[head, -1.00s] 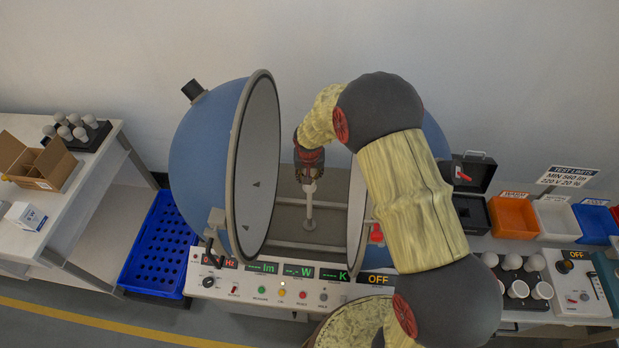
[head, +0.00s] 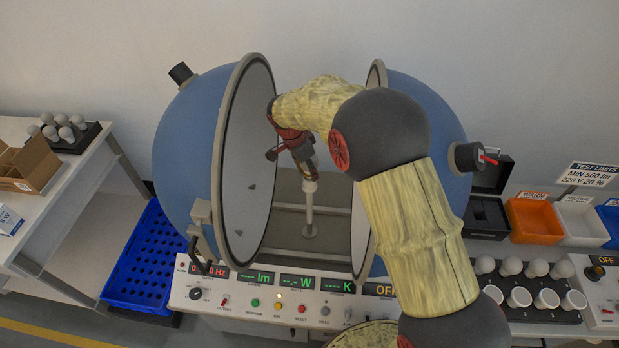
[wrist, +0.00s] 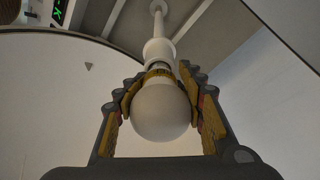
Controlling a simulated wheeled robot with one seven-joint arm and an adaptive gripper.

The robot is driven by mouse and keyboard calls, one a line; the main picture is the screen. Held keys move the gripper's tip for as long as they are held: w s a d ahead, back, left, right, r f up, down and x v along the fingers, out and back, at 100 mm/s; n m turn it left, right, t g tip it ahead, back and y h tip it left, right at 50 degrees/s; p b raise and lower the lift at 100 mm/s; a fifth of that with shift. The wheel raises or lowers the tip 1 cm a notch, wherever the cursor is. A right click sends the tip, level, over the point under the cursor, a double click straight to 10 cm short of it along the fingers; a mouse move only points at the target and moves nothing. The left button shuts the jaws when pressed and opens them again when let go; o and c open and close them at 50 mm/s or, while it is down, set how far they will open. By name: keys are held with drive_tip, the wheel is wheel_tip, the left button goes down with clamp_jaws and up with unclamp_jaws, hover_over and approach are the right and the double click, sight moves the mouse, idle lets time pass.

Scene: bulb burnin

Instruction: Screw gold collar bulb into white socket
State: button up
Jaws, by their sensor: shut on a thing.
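My gripper (head: 303,165) is between the two open halves of the blue sphere, above the white socket (head: 309,187) on its thin post. In the wrist view my gripper (wrist: 163,105) is shut on a white bulb (wrist: 160,112), its fingers on either side of the globe. A gold collar (wrist: 159,75) shows at the bulb's neck, pointing at the white socket (wrist: 158,50). The collar end is right at the socket's mouth, in line with it or nearly so. I cannot tell how far the thread is in. In the head view the bulb is mostly hidden by the fingers.
The sphere's left half (head: 185,150) and right half (head: 425,130) stand close on both sides of my arm. A control panel (head: 290,300) runs along the front. A rack of bulbs and white cups (head: 530,300), an orange bin (head: 533,222) and a blue crate (head: 150,265) stand around.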

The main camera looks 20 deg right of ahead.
drive_tip(key=m, duration=0.3)
drive_tip(key=m+g+b, duration=0.1)
drive_tip(key=m, duration=0.1)
drive_tip(key=shift+f+m+g, duration=0.1)
drive_tip(key=shift+m+g, duration=0.2)
drive_tip(key=shift+m, duration=0.1)
drive_tip(key=m+g, duration=0.1)
drive_tip(key=m, duration=0.3)
drive_tip(key=shift+m, duration=0.3)
drive_tip(key=o, duration=1)
drive_tip(key=shift+o, duration=0.5)
drive_tip(key=shift+y, duration=0.3)
